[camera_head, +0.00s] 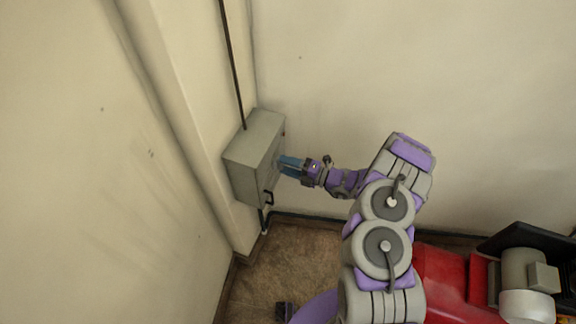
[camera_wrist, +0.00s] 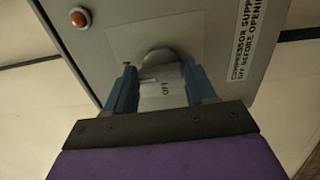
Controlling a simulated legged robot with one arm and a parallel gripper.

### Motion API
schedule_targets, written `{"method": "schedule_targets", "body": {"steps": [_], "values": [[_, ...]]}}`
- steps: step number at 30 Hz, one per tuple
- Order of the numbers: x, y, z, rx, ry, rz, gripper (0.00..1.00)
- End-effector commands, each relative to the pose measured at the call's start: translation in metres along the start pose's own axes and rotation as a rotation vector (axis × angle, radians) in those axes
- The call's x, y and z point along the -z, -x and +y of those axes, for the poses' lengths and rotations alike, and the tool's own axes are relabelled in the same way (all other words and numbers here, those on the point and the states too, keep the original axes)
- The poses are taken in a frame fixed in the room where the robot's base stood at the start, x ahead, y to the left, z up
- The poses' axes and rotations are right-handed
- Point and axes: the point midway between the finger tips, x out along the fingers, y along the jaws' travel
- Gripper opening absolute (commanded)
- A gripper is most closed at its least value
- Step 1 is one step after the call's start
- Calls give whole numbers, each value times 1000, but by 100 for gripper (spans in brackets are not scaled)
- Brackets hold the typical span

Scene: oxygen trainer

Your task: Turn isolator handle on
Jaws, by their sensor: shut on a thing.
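The isolator is a grey box (camera_head: 252,160) mounted on the wall in the head view. Its front face (camera_wrist: 215,50) fills much of the wrist view. My gripper (camera_head: 284,165) reaches the box's front from the right. In the wrist view its two blue fingers (camera_wrist: 162,88) stand on either side of the handle and are shut on it. The fingers and palm hide part of the handle.
A dark conduit (camera_head: 232,65) runs up the wall from the box. A small black handle (camera_head: 268,198) sits low on the box front. An orange-red button or lamp (camera_wrist: 79,17) and a warning label (camera_wrist: 245,35) are on the face. Walls meet close behind the box.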

Motion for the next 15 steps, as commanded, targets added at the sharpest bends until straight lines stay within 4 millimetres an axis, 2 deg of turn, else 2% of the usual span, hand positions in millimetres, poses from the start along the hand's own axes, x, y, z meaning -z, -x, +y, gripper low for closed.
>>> {"method": "schedule_targets", "body": {"steps": [15], "values": [[-3,1,-1,3,-33,-10,25]]}}
